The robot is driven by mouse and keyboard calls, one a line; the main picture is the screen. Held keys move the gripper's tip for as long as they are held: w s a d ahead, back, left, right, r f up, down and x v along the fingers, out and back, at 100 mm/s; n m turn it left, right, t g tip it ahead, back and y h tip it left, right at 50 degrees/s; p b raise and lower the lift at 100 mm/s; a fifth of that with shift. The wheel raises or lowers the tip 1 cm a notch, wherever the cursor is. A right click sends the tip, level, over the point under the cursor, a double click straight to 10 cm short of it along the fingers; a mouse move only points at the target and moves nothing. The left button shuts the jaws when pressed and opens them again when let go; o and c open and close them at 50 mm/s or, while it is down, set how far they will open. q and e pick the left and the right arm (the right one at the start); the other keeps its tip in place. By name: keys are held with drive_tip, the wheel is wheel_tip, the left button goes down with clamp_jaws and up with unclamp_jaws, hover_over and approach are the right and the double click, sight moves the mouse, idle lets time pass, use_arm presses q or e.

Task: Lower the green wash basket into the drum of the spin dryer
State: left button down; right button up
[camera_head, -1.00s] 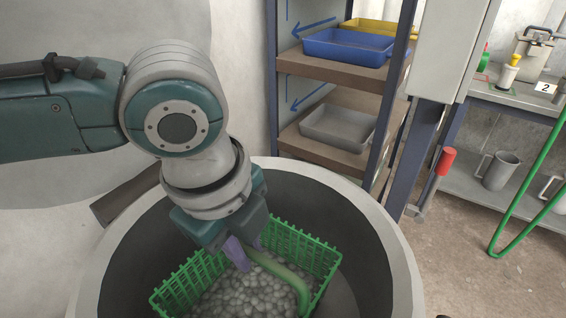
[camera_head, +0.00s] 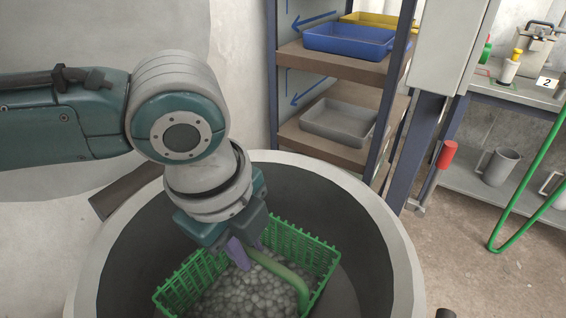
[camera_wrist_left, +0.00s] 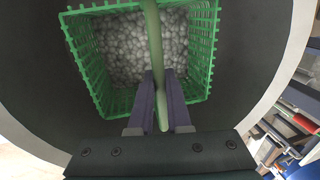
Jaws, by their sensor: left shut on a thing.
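The green wash basket (camera_head: 318,257) is full of grey stones (camera_head: 240,290) and sits within the rim of the spin dryer's drum (camera_head: 398,262). Whether its bottom touches the drum floor is hidden. My left gripper (camera_head: 245,256) is shut on the basket's light green handle (camera_head: 290,280), from above. In the left wrist view, the purple fingers (camera_wrist_left: 162,100) lie on either side of the handle (camera_wrist_left: 154,35), with the basket (camera_wrist_left: 88,62) below and dark drum wall (camera_wrist_left: 255,50) around it. My right gripper is not in view.
A rack behind the drum holds a blue tray (camera_head: 348,41), a yellow tray (camera_head: 378,20) and a grey tray (camera_head: 340,121). To the right are a bench with grey jugs (camera_head: 498,166), a red cylinder (camera_head: 447,154) and a green bent rail (camera_head: 527,185). Dark space shows around the basket.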

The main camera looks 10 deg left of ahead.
use_arm(q)
drive_tip(key=c, duration=0.8)
unclamp_jaws()
wheel_tip(320, 180, up, 14)
drive_tip(key=p, duration=1.5)
